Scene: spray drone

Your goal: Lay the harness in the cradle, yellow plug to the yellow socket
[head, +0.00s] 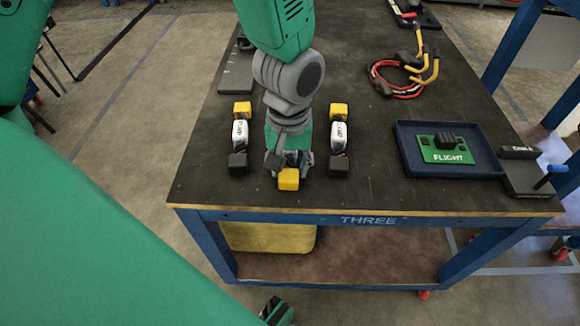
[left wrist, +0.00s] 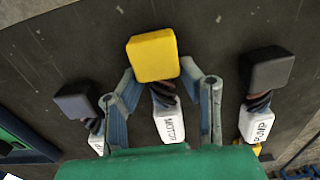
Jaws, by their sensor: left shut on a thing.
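My left gripper (head: 290,162) points down over the near part of the table and is shut on the middle harness. Its yellow plug (head: 289,179) sticks out toward the table's near edge and shows large in the left wrist view (left wrist: 153,56). Its white label (left wrist: 169,122) seems to read MOTOR and lies between the fingers. The far end is hidden by the gripper; I cannot tell whether it touches the table. One harness (head: 240,133) lies to the left and another (head: 339,135) to the right, yellow ends far, black ends near. I cannot make out a cradle or yellow socket.
A dark blue tray (head: 405,160) with a green board marked FLIGHT (head: 446,155) stands at the right. Red and black cable with yellow connectors (head: 400,85) lies behind it. A dark stand (head: 525,178) is at the right edge.

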